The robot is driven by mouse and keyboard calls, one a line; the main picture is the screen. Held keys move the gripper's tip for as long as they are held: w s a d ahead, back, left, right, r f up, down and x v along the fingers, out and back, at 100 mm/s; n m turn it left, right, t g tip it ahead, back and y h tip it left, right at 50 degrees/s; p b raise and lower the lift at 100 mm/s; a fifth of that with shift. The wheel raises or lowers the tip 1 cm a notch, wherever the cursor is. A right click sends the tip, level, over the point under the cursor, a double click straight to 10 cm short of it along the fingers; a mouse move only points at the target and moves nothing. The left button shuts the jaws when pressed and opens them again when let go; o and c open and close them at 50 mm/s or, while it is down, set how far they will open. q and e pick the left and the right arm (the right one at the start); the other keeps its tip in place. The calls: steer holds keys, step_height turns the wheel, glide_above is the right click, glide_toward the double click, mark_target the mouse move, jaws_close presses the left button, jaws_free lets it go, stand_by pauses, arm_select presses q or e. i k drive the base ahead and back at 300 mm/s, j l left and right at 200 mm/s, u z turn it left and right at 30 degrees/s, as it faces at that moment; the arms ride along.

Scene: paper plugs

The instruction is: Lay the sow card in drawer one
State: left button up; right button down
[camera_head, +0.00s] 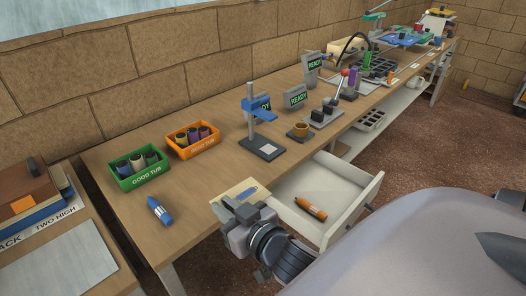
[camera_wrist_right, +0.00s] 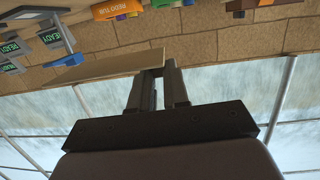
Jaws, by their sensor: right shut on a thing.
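A tan card with a small blue picture (camera_head: 235,190) is held in my right gripper (camera_head: 238,202), above the table's front edge and just left of the open drawer. The picture is too small to tell whether it is a sow. In the right wrist view, the fingers (camera_wrist_right: 160,72) are shut on the edge of the card (camera_wrist_right: 95,70), which juts out to the left. The white drawer (camera_head: 372,192) is pulled out from under the table, with an orange marker (camera_head: 311,208) lying inside. No number shows on the drawer. My left gripper is not in view.
A green tub (camera_head: 140,180) and an orange tub (camera_head: 193,152) hold several plugs on the table (camera_head: 195,215). A blue marker (camera_head: 158,210) lies in front of them. A stand with a blue arm (camera_head: 262,146) is behind the drawer. The drawer floor around the orange marker is clear.

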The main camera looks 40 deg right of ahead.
mark_target(339, 185)
steer(key=k, duration=0.45)
steer(key=k+u, duration=0.15)
steer(key=u, duration=0.2)
steer(key=k+u, duration=0.1)
steer(key=u, duration=2.4)
steer(key=k+l+u, duration=0.15)
steer(key=k, duration=0.4)
steer(key=k+l, duration=0.2)
steer(key=k, duration=0.25)
steer(key=k+l, duration=0.2)
steer(key=k, duration=0.25)
steer(key=k+l, duration=0.2)
steer(key=k, duration=0.25)
steer(key=k+l, duration=0.2)
steer(key=k, duration=0.25)
